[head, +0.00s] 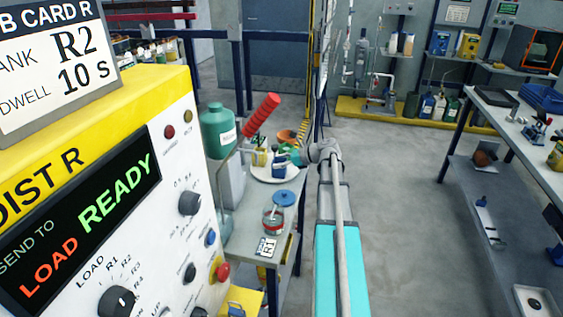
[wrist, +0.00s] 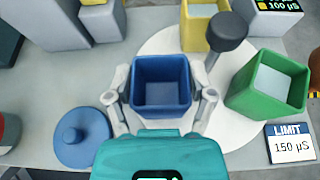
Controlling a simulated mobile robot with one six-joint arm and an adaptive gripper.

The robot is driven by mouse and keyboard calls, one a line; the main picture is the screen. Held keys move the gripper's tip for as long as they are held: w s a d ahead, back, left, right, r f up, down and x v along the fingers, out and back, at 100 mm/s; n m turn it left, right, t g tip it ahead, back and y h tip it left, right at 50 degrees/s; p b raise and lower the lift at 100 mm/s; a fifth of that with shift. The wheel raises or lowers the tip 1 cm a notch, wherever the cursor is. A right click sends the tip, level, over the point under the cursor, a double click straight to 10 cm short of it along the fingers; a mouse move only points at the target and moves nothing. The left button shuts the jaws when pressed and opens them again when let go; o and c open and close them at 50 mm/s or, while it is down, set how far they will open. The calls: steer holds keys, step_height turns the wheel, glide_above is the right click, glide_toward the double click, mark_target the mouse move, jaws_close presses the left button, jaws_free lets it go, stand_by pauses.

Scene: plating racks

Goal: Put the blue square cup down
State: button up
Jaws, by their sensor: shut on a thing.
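The blue square cup (wrist: 160,97) is upright and open at the top in the wrist view, and it looks empty. My gripper (wrist: 163,92) is shut on it, with one pale finger on each side. In the head view the blue cup (head: 279,170) shows at the white round plate (head: 262,174), with my gripper (head: 296,157) beside it. The plate (wrist: 152,47) lies under and around the cup in the wrist view. I cannot tell whether the cup's base touches the plate.
On the plate stand a green square cup (wrist: 268,85), a yellow square cup (wrist: 205,22) and a dark-knobbed post (wrist: 226,32) close to my right finger. A blue round lid (wrist: 82,135) and a "LIMIT 150 µS" sign (wrist: 291,145) are nearby. A green bottle (head: 218,130) stands left.

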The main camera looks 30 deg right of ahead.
steer(key=shift+f, duration=0.15)
steer(key=o, duration=1.1)
steer(key=shift+r, duration=0.25)
steer(key=shift+p+v, duration=2.4)
steer(key=shift+v, duration=3.55)
steer(key=shift+s+f, duration=0.1)
